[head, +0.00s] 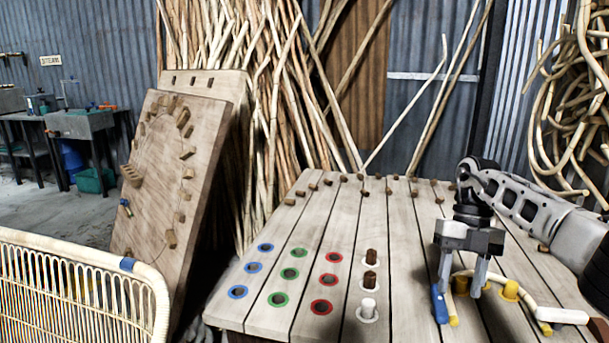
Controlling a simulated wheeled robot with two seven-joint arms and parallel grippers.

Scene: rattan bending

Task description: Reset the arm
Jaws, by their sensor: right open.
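My right gripper (460,289) points down over the right part of the slatted wooden table (335,215). A pale bent rattan cane (537,300) curves behind the fingers and past a second yellow peg (511,290). The gripper hides part of the cane. My left gripper is out of view.
Blue (238,292), green (278,299) and red (321,307) ringed holes line the table's front left. Brown pegs (371,281) and a white peg (368,307) stand beside them. Small pegs dot the back. A pegged board (170,190) leans left; a rattan frame (75,290) stands front left.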

